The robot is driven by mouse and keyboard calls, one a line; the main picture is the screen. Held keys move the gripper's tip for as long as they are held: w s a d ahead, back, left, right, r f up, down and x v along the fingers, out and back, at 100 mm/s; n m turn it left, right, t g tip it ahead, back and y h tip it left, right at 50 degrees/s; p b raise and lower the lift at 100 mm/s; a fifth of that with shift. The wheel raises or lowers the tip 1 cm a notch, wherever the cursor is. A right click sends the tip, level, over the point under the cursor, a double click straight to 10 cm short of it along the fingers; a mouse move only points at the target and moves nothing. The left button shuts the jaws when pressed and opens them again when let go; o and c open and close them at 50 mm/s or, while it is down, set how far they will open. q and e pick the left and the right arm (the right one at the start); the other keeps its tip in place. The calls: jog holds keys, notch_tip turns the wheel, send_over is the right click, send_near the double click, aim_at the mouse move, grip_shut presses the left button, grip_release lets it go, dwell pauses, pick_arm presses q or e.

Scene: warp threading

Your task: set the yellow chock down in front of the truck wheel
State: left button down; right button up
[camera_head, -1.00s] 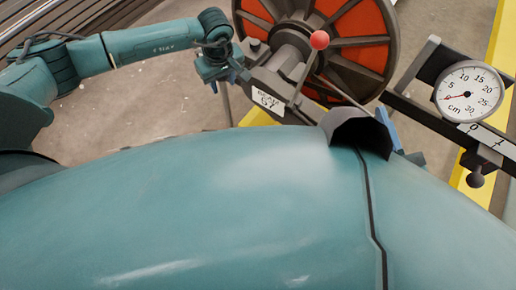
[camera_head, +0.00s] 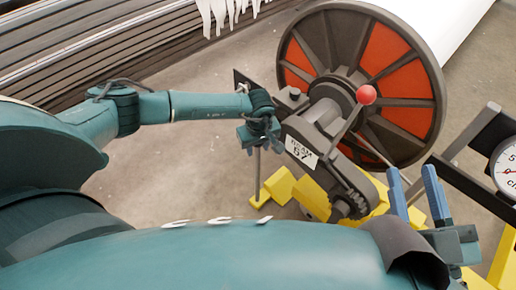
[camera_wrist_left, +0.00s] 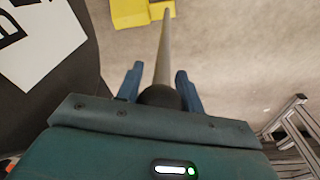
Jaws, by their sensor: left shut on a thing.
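My left gripper (camera_head: 257,146) is shut on a thin grey upright rod (camera_head: 257,175); in the left wrist view, its blue fingers flank the rod's dark knob (camera_wrist_left: 160,97). The rod's lower end meets a small yellow block (camera_head: 260,198), apparently the chock, low by the floor. Whether it touches the floor is unclear. A larger yellow block (camera_head: 280,185) is just right of it. A small dark wheel (camera_head: 342,208), apparently the truck wheel, is further right, partly hidden among yellow parts. My right gripper (camera_head: 411,172) is open, its blue fingers apart and nothing visible between them.
A large orange-and-black flanged beam (camera_head: 412,120) stands behind the dark frame, which carries a white label (camera_head: 301,152). A red ball-topped lever (camera_head: 365,95) rises there. A dial gauge (camera_head: 507,165) is at the right edge. Bare floor lies left of the rod.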

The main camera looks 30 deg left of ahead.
pick_arm(q)
jog(key=shift+w+d+r, duration=0.1)
jog(key=shift+w+r, duration=0.05)
jog(key=shift+r, duration=0.05)
jog(key=shift+f, duration=0.15)
jog(key=c, duration=0.9)
grip_release()
pick_arm(e)
jog(key=shift+d+r, duration=0.1)
jog(key=shift+r, duration=0.15)
